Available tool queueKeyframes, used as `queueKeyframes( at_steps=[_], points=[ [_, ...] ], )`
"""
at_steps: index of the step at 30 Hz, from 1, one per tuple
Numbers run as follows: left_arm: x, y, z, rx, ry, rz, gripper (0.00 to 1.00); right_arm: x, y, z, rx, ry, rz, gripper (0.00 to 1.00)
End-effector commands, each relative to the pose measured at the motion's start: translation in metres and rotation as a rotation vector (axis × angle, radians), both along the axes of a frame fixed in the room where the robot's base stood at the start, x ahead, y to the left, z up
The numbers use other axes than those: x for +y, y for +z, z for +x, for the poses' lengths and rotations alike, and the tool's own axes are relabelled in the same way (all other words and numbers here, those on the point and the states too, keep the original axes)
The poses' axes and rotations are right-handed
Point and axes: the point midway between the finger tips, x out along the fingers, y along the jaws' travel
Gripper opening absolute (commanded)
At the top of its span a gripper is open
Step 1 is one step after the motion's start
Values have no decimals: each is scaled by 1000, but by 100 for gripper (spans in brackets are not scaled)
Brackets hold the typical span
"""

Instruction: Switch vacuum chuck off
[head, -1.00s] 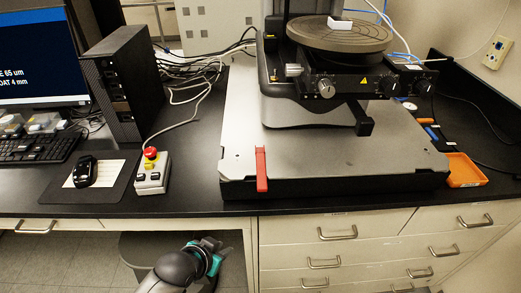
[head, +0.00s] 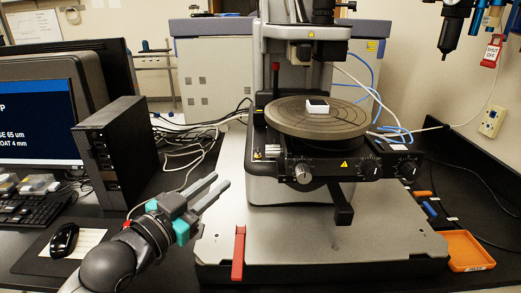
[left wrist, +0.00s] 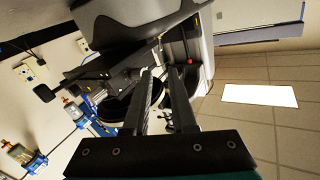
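The round grey chuck (head: 318,117) sits on the profiler stage with a small white-topped sample (head: 317,105) on it. My right gripper is out of view.
A black computer tower (head: 110,155) stands to the left. A black arm (head: 341,204) hangs below the panel. An orange tray (head: 467,251) lies at right.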

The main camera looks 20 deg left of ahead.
Motion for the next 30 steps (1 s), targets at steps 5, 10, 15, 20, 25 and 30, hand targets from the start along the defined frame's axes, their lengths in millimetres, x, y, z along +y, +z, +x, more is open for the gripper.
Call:
queueKeyframes(
  at_steps=[5,10,15,20,25,30],
  points=[
    [-2,1,11,-5,1,-3,24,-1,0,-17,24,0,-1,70],
    [-8,1,30,-3,1,-2,24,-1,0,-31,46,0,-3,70],
    [-14,1,51,-3,0,-3,24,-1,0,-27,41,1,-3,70],
    [-20,1,72,-2,1,-3,24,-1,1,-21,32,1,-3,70],
    [-26,0,96,-1,1,-2,24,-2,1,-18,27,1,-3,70],
    [-33,0,119,-1,1,-2,24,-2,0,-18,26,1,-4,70]
  ],
)
